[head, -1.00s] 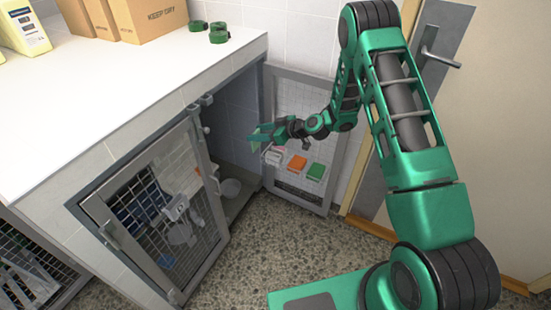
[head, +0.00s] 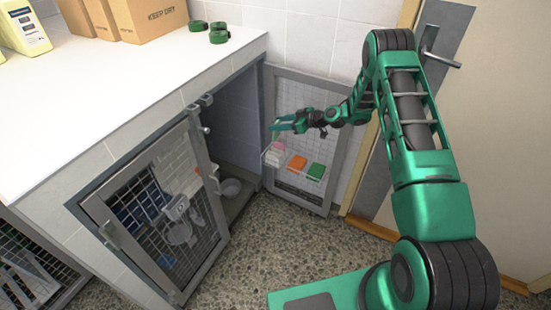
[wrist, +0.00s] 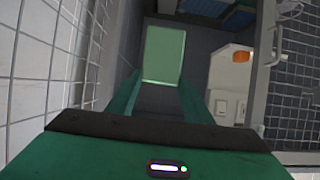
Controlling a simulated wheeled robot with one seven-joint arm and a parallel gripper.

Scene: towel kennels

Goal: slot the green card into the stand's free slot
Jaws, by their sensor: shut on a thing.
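My gripper (head: 281,126) is at the open kennel, in front of the right-hand door panel. In the wrist view, its two green fingers (wrist: 155,98) are shut on the flat, pale green card (wrist: 163,54), which sticks out beyond the fingertips. In the head view, the card is too small to make out clearly. I cannot pick out the stand or its free slot with certainty in either view.
The left mesh door (head: 150,215) stands ajar. Boxes (head: 150,18) and green rolls (head: 219,34) stand on the white counter (head: 110,90).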

